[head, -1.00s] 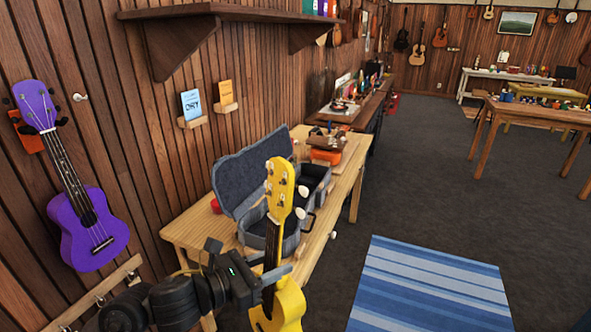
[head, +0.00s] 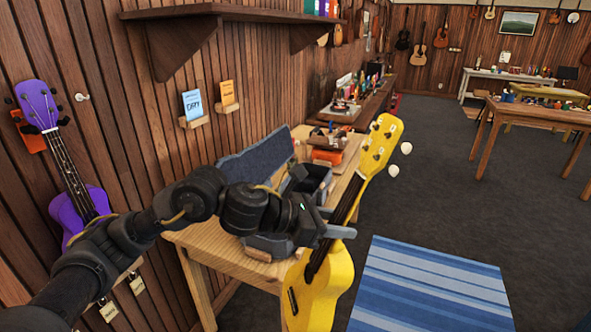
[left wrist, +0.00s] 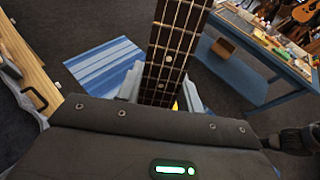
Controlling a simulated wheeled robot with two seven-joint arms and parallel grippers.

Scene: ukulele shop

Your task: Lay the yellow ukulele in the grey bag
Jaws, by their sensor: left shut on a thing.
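The yellow ukulele (head: 322,287) hangs tilted in front of the bench, its head up to the right and its body low. My left gripper (head: 328,237) is shut on its dark neck, which also shows between the fingers in the left wrist view (left wrist: 175,50). The grey bag (head: 258,150) lies open on the wooden bench, lid raised at the back. My left arm hides most of its lower half. The ukulele is in front and to the right of the bag, outside it. My right gripper is not in view.
The wooden bench (head: 205,262) runs along the panelled wall, with small items and an orange box (head: 327,157) behind the bag. A purple ukulele (head: 68,160) hangs on the wall at left. A shelf (head: 225,12) juts out above. A blue striped rug (head: 430,285) lies on open floor.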

